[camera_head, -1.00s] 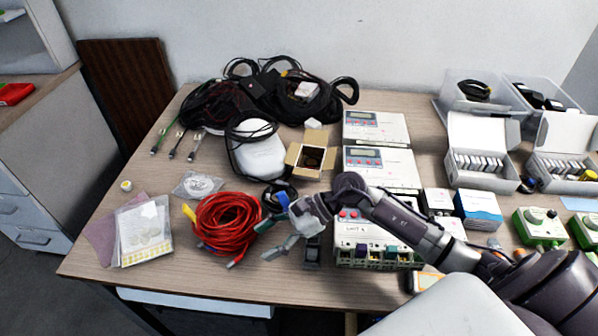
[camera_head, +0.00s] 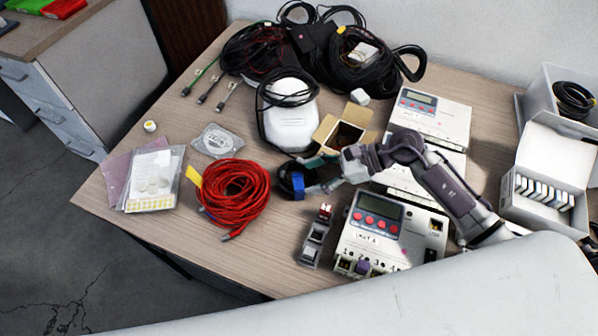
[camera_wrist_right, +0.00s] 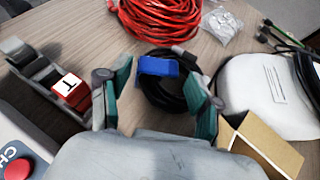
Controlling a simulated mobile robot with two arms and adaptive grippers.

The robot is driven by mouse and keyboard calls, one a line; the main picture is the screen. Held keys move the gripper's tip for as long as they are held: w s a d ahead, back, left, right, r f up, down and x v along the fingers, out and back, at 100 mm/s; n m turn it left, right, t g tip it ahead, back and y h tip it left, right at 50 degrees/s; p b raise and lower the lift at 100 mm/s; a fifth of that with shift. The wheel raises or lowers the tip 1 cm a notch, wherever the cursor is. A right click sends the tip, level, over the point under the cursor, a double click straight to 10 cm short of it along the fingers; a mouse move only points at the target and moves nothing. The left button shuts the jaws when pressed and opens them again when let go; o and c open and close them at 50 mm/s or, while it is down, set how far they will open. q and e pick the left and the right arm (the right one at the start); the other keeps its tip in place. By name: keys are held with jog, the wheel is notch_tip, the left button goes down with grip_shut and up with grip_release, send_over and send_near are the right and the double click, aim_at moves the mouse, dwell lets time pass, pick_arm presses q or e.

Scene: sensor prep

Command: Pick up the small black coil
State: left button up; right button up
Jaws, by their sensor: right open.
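The small black coil (camera_head: 287,181) lies on the table just right of the red cable coil, with a blue band (camera_head: 298,186) around it. In the right wrist view the coil (camera_wrist_right: 163,93) and its blue band (camera_wrist_right: 158,67) show between my open fingers. My right gripper (camera_head: 309,174) is at the coil's right side in the head view. It is open in the right wrist view (camera_wrist_right: 158,97), one teal-padded finger to each side of the coil, and holds nothing. I cannot tell whether the fingers touch the coil. My left gripper is not in view.
The red cable coil (camera_head: 236,194) lies left. An open cardboard box (camera_head: 345,134) and a white device (camera_head: 292,125) with a black cable stand behind. A small switch module (camera_head: 316,236) and a meter box (camera_head: 390,230) stand in front. Bare table shows in front of the red coil.

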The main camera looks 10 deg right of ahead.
aim_at(295, 182)
jog(key=p+x, duration=0.1)
jog(key=x, duration=0.4)
jog(key=shift+s, duration=0.15)
jog(key=shift+d, duration=0.1)
jog(key=c, duration=1)
jog(key=shift+c, duration=0.3)
jog(key=shift+r, duration=0.15)
